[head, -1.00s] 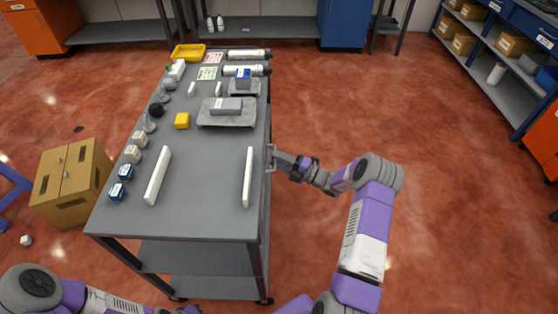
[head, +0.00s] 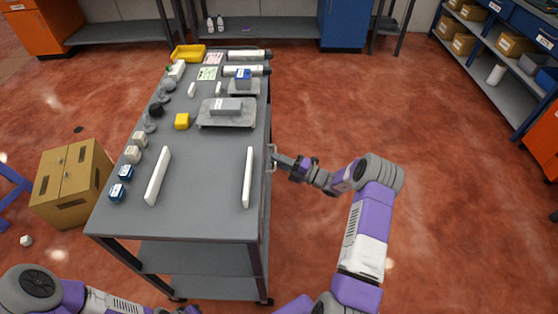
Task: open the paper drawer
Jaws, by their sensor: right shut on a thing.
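My right gripper (head: 275,158) is at the right edge of the grey worktable (head: 205,212), just below the level of its top. It is shut on a small pale handle (head: 271,149) on that side of the table. The drawer's front and body are hidden under the tabletop, so I cannot tell how far the drawer is open. My left gripper is out of view; only part of my left arm shows at the lower left.
The table holds two long white bars (head: 249,178), a grey tray (head: 208,121), a yellow block (head: 182,121), rolls (head: 245,70) and several small bottles. A cardboard box (head: 80,185) stands at the left. The floor right of the table is clear.

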